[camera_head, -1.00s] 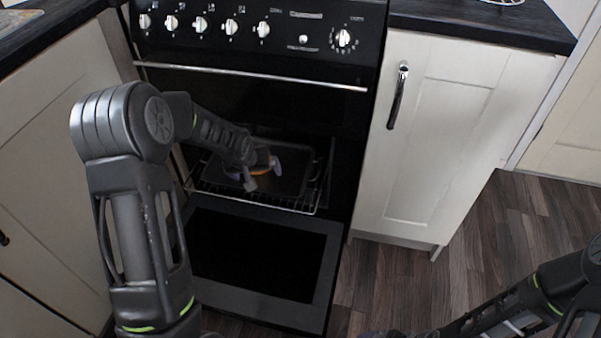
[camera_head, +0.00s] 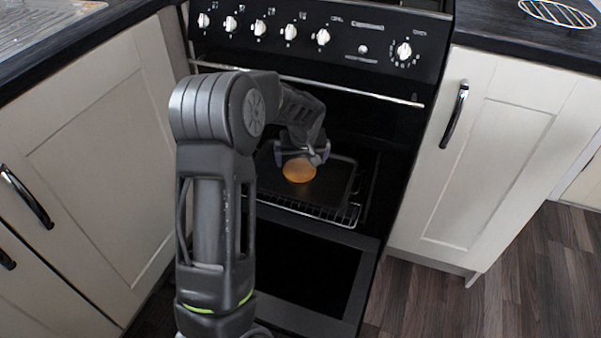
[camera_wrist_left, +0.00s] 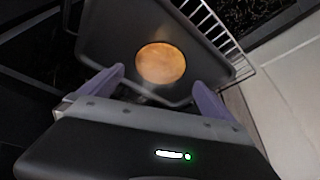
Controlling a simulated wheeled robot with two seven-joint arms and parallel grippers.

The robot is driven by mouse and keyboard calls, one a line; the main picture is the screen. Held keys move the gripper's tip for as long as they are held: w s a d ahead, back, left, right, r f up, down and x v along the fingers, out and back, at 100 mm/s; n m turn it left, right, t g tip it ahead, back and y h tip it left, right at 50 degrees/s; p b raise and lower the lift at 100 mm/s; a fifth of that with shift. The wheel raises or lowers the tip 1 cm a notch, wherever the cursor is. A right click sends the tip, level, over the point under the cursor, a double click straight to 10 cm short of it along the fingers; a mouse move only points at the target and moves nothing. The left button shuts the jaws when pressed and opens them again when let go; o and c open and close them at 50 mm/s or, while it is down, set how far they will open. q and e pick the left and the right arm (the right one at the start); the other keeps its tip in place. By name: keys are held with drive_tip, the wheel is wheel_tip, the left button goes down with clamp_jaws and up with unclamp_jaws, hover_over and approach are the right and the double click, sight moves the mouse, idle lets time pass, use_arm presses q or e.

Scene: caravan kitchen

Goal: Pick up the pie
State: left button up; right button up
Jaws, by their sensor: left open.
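The pie (camera_head: 299,170) is round and golden brown. It lies on a dark baking tray (camera_head: 335,178) on the wire rack inside the open oven. In the left wrist view the pie (camera_wrist_left: 161,63) lies just beyond the fingertips, roughly midway between them. My left gripper (camera_head: 302,157) is open and empty, at the back side of the pie in the head view. In the left wrist view its two purple-grey fingers (camera_wrist_left: 160,90) are spread apart, and I see no contact with the pie. My right gripper is not in view.
The oven door (camera_head: 305,270) hangs open below the rack (camera_head: 330,212). White cupboards stand at left (camera_head: 90,160) and right (camera_head: 485,150). A round wire trivet (camera_head: 557,13) is on the right worktop. Dark wood floor (camera_head: 530,280) is clear at the lower right.

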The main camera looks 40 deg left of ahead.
sight(300, 169)
use_arm(q)
drive_tip(key=shift+b+x, duration=0.35)
drive_tip(key=shift+x, duration=0.95)
drive_tip(key=b+x, duration=0.2)
drive_tip(key=x, duration=0.2)
drive_tip(key=shift+a+f, duration=0.1)
drive_tip(key=shift+f, duration=0.05)
drive_tip(key=shift+w+a+f, duration=0.15)
drive_tip(key=shift+f, duration=0.25)
drive_tip(key=c, duration=1.3)
